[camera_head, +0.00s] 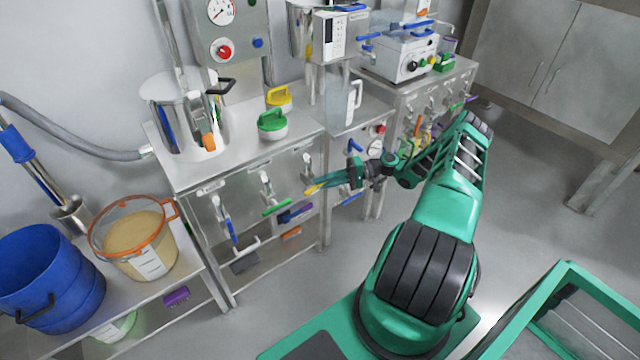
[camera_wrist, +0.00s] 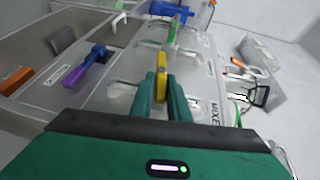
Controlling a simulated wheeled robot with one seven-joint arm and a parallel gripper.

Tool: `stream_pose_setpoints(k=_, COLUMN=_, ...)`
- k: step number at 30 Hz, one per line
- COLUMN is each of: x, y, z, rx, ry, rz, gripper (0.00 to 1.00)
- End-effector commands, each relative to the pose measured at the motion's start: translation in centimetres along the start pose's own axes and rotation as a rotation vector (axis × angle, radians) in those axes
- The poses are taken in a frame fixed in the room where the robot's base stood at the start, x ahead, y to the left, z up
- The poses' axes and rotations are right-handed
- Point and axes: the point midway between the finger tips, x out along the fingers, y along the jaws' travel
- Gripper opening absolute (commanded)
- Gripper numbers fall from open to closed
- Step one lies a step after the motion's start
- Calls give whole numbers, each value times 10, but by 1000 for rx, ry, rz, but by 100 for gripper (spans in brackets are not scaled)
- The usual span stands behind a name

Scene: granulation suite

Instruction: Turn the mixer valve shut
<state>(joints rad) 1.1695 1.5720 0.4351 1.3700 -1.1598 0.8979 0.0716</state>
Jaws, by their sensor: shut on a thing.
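The mixer valve has a yellow lever handle (camera_head: 314,189) on the front panel of the steel bench in the head view. In the wrist view the yellow handle (camera_wrist: 161,64) stands between my green fingers, and a partly hidden label beginning "MIXE" (camera_wrist: 214,112) is on the panel to its right. My gripper (camera_head: 330,182) is shut on the yellow handle; in the wrist view my gripper (camera_wrist: 161,90) has one finger on each side of it. The lower part of the handle is hidden by the fingers.
A green-handled valve (camera_head: 275,208) and a blue-handled valve (camera_head: 230,232) sit left of it on the same panel. A purple handle (camera_wrist: 82,74) shows in the wrist view. An orange-rimmed bucket (camera_head: 150,250) and blue bin (camera_head: 48,280) stand left. Floor (camera_head: 300,290) before the bench is clear.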

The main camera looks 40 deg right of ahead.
Motion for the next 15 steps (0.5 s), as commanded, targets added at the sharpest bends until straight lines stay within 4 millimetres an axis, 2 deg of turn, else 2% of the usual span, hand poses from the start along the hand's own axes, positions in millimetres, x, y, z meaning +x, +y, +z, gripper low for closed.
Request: stream_pose_setpoints(k=15, x=-2, y=8, z=0, rx=61, ry=6, rz=-127, gripper=0)
